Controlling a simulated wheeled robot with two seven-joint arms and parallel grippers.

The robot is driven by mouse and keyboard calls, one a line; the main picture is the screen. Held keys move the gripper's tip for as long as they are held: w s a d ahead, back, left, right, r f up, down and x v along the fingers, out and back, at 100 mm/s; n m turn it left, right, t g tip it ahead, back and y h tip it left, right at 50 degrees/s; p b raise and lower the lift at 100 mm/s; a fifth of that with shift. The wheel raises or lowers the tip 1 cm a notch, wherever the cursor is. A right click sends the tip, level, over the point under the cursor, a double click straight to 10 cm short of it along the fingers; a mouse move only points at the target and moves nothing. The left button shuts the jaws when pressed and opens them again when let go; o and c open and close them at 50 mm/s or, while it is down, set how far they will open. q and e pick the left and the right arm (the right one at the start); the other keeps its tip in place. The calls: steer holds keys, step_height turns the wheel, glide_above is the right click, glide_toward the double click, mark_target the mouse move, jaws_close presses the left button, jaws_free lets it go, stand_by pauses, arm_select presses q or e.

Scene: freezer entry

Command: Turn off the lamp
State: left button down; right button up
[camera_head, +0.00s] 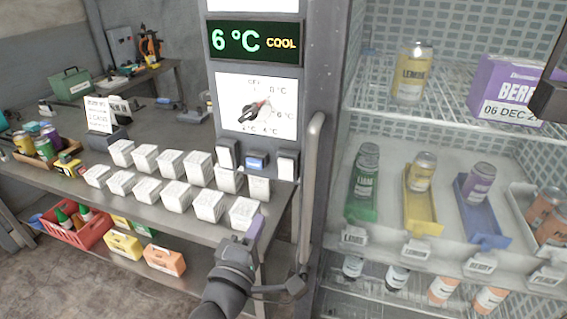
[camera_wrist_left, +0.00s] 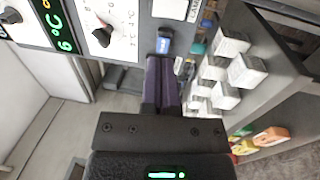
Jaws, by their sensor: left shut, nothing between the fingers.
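A grey post carries a row of switches: a white left switch (camera_head: 227,154), a blue middle switch (camera_head: 257,162) and a white right switch (camera_head: 287,166). The blue switch also shows in the left wrist view (camera_wrist_left: 165,41), just beyond my fingertips. My left gripper (camera_head: 257,222) is shut and empty, with its purple fingers pointing up toward the switches from below. In the left wrist view its fingers (camera_wrist_left: 162,62) lie together, and whether they touch the switch I cannot tell.
Above the switches are a dial (camera_head: 255,108) and a green display (camera_head: 252,41). White boxes (camera_head: 175,195) crowd the metal bench to the left.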

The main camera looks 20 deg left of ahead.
mark_target(286, 166)
arm_select(q)
steer(key=shift+s, duration=0.15)
steer(key=w, duration=0.4)
steer(key=w+r, duration=0.1)
steer(key=w, duration=0.4)
steer(key=w+b, duration=0.1)
steer(key=w, duration=0.3)
steer(key=shift+w+d+r, duration=0.25)
steer(key=shift+w, duration=0.2)
